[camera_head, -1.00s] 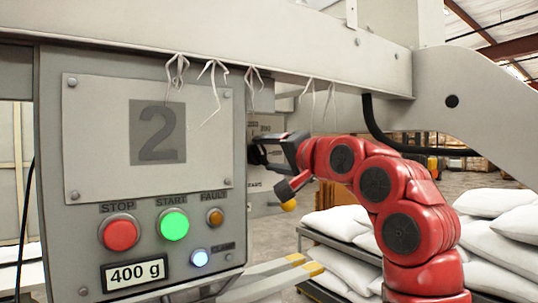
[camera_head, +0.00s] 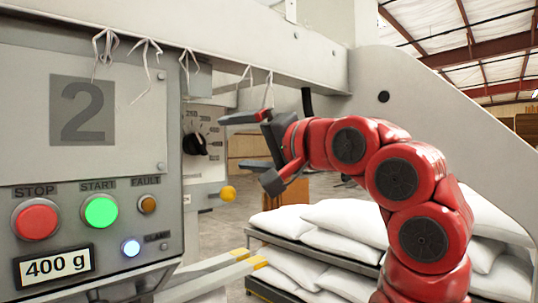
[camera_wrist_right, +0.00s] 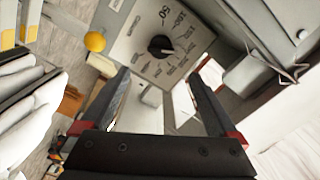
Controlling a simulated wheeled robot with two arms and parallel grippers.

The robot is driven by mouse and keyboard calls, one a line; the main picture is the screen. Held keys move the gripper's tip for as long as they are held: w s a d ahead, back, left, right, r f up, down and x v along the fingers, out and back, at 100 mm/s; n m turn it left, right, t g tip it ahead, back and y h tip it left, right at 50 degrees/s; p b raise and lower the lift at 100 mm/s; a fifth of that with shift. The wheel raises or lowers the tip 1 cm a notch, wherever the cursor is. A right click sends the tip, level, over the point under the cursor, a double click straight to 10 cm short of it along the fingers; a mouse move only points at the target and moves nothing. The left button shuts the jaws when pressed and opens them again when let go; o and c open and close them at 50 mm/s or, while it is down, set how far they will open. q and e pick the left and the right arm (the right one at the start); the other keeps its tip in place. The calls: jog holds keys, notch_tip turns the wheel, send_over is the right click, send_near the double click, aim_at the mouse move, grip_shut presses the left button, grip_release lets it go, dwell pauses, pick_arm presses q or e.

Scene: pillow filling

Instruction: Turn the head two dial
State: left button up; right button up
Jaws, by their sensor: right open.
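The dial (camera_head: 194,144) is a black knob on a pale plate with printed numbers, on the side of the panel marked 2 (camera_head: 82,110) in the head view. It also shows in the right wrist view, where the knob (camera_wrist_right: 161,46) sits beyond the fingertips. My right gripper (camera_head: 240,142) is open and empty, to the right of the dial and apart from it. In the right wrist view its two fingers (camera_wrist_right: 158,80) are spread, with the dial ahead of the gap between them. My left gripper is not in view.
The panel carries a red STOP button (camera_head: 36,219), a green START button (camera_head: 100,211) and a 400 g display (camera_head: 54,266). A yellow ball knob (camera_head: 228,194) sits below the dial. White sacks (camera_head: 340,220) are stacked on a rack at right. A beam with hanging ties runs overhead.

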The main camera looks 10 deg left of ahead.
jog(key=v, duration=0.7)
